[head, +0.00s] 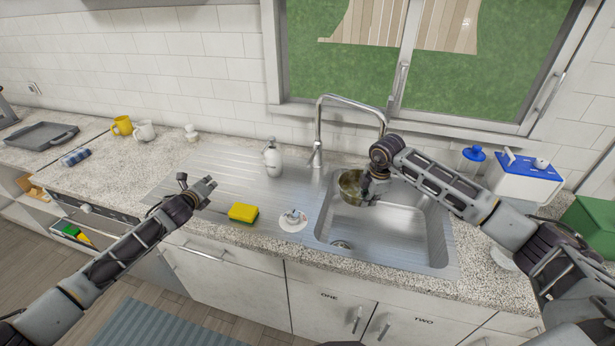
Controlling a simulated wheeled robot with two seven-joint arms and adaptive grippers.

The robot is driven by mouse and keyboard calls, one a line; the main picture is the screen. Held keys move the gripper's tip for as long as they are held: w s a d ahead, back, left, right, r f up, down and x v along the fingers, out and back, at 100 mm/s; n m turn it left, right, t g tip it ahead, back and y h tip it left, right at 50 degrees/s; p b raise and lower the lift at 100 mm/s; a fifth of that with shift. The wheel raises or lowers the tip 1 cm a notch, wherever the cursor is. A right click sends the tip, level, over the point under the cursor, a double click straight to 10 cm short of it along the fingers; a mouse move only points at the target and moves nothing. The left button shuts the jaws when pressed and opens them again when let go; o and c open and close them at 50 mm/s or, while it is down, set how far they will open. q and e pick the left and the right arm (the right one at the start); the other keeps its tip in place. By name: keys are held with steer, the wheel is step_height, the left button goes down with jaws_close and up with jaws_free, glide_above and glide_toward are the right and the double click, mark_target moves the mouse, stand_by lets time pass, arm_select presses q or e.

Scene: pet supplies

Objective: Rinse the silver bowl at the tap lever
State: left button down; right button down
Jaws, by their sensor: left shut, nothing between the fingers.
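The silver bowl (350,184) is in the sink basin's (372,232) upper left part, below the tap's spout, and looks raised above the basin floor. My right gripper (368,196) is at the bowl's right side and appears shut on its rim; the fingertips are partly hidden. The tap (319,128) rises behind the sink with its lever (316,158) low on the body. No water stream is visible. My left gripper (209,187) is shut and empty above the drainboard, left of the sponge.
A yellow sponge (243,212) and a small white dish (293,220) sit left of the basin. A soap bottle (272,158) stands left of the tap. Mugs (122,126) are at the back left. A blue-lidded jar (472,159) and white box (525,178) stand at right.

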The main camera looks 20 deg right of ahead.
arm_select(q)
steer(key=s+d+m+h, duration=0.15)
steer(key=d+m, duration=0.25)
steer(key=d, duration=0.7)
steer(key=m+g+h, duration=0.2)
steer(key=m+g, duration=0.1)
steer(key=m, duration=0.2)
glide_toward(309, 191)
steer(key=r, duration=0.3)
steer(key=shift+s+d+r, duration=0.1)
steer(key=shift+s+r, duration=0.1)
steer(key=shift+s, duration=0.1)
steer(key=shift+w+d, duration=0.1)
steer(key=shift+x, duration=4.6)
steer(key=shift+w, duration=0.35)
steer(key=shift+w+a+r, duration=0.1)
steer(key=shift+w+r, duration=0.05)
steer(key=shift+r, duration=0.8)
steer(key=shift+w+a+r, duration=0.15)
steer(key=shift+w+r, duration=0.05)
steer(key=shift+r, duration=0.8)
steer(key=shift+r, duration=0.15)
